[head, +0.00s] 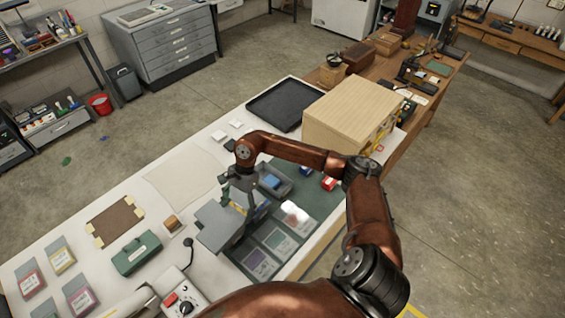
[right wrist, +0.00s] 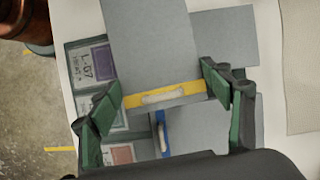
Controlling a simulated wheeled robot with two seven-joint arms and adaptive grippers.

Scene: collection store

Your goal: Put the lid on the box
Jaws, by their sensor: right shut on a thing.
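My right gripper (head: 237,197) is over the dark green mat, with its two green-padded fingers (right wrist: 166,100) shut on the yellow-striped edge of a grey piece, which looks like the lid (right wrist: 150,45). In the head view the grey lid (head: 219,228) extends toward the front left, over part of the mat. The open grey box (head: 287,186) stands just beyond the gripper, with something blue inside. In the right wrist view a blue part (right wrist: 161,134) and grey surfaces show below the yellow edge. The fingers partly hide where lid and box meet. My left gripper is out of view.
Colour-labelled cards (head: 279,242) lie on the green mat (head: 318,203). A wooden cabinet (head: 345,108) and black tray (head: 285,103) stand at the back. A green case (head: 136,253), several labelled grey boxes and a control unit stand at the left and front. The pale sheet's area (head: 185,175) is clear.

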